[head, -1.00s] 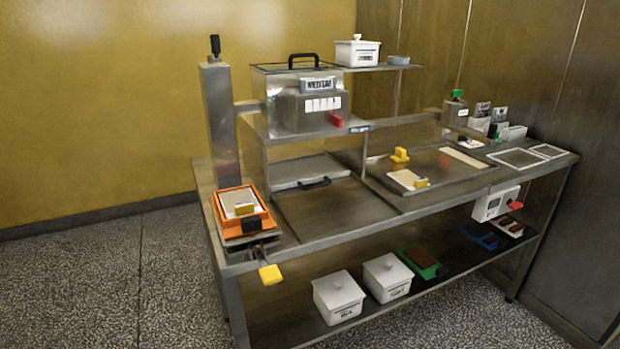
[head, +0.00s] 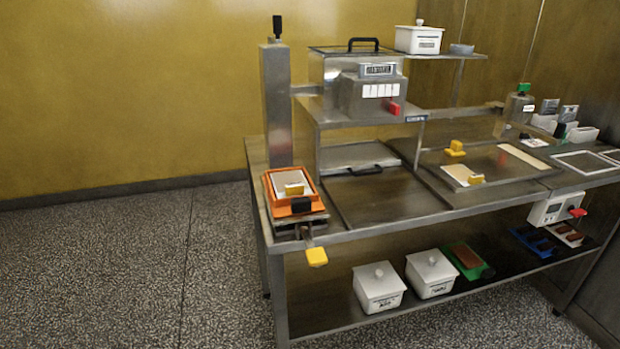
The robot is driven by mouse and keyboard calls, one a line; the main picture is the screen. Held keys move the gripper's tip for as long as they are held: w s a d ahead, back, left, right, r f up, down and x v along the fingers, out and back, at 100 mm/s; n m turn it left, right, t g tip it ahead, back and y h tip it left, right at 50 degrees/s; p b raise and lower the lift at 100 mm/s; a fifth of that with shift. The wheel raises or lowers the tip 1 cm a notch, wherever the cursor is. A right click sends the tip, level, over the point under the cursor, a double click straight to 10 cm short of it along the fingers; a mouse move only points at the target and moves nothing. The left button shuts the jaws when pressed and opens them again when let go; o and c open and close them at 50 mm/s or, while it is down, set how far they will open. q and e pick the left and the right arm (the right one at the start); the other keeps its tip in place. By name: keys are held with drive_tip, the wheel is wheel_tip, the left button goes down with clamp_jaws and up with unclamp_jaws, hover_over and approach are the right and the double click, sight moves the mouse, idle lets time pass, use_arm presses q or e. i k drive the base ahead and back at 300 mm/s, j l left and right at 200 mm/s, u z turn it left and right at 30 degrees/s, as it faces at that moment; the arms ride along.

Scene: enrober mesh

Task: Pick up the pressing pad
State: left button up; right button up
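I cannot tell for sure which thing is the pressing pad. A small yellow piece with a raised knob (head: 455,148) stands on the metal tray at the right of the bench. Near it lies a pale flat plate with a yellow grip (head: 461,174). A similar pale plate with a yellow grip (head: 291,187) lies in the orange frame (head: 309,206) at the bench's left end. Neither of my grippers is in view, and nothing is seen held.
The steel bench (head: 390,222) carries a tall post (head: 276,105) and a box machine with a red lever (head: 372,97). A yellow-ended handle (head: 317,257) juts past the front edge. White lidded pots (head: 379,290) stand on the lower shelf. The speckled floor at left is clear.

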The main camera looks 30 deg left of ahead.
sight(455, 150)
drive_tip(key=l+u, duration=0.1)
drive_tip(key=u, duration=0.55)
drive_tip(key=i+l+u, duration=0.1)
drive_tip(key=l+u, duration=0.2)
drive_tip(key=l, duration=0.15)
drive_tip(key=l+u, duration=0.3)
drive_tip(key=l, duration=0.15)
drive_tip(key=l+u, duration=0.2)
drive_tip(key=l, duration=0.75)
